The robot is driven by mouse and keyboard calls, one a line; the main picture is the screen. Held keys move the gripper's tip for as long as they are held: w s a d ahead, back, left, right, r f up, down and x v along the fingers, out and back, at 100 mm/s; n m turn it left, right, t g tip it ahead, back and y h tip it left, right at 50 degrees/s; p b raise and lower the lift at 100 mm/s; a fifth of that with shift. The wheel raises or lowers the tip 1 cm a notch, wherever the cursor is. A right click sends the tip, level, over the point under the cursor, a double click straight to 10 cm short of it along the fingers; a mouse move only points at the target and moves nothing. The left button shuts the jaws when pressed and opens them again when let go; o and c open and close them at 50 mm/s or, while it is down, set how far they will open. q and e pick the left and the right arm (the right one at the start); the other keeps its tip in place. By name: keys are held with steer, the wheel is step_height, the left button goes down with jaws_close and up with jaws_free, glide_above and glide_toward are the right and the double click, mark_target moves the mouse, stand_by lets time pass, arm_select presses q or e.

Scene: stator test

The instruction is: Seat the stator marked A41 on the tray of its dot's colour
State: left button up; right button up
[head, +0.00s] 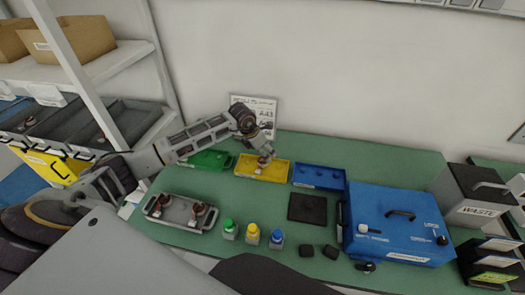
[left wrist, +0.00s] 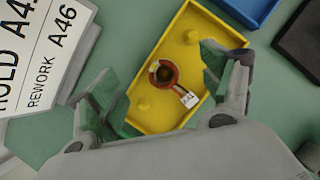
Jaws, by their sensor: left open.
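A copper-coloured stator (left wrist: 164,76) with a white tag (left wrist: 188,99) sits in the yellow tray (left wrist: 165,120), between two yellow pegs; the tag's writing is too small to read surely. My left gripper (left wrist: 160,82) is open above the tray, its green-padded fingers on either side of the stator and apart from it. In the head view the left gripper (head: 265,162) is over the yellow tray (head: 250,176) and mostly hides that stator. Two more stators (head: 161,204) (head: 198,211) stand in a grey carrier (head: 179,217) at front left. My right gripper is not in view.
A green tray (head: 208,161) and a blue tray (head: 319,178) flank the yellow one. Green, yellow and blue-topped pots (head: 252,236), a black mat (head: 307,208) and a blue case (head: 395,215) stand nearby. A printed sheet (head: 254,108) leans at the wall.

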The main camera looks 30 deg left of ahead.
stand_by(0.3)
arm_select(q)
steer(key=v, duration=1.2)
steer(key=shift+a, duration=0.1)
stand_by(0.6)
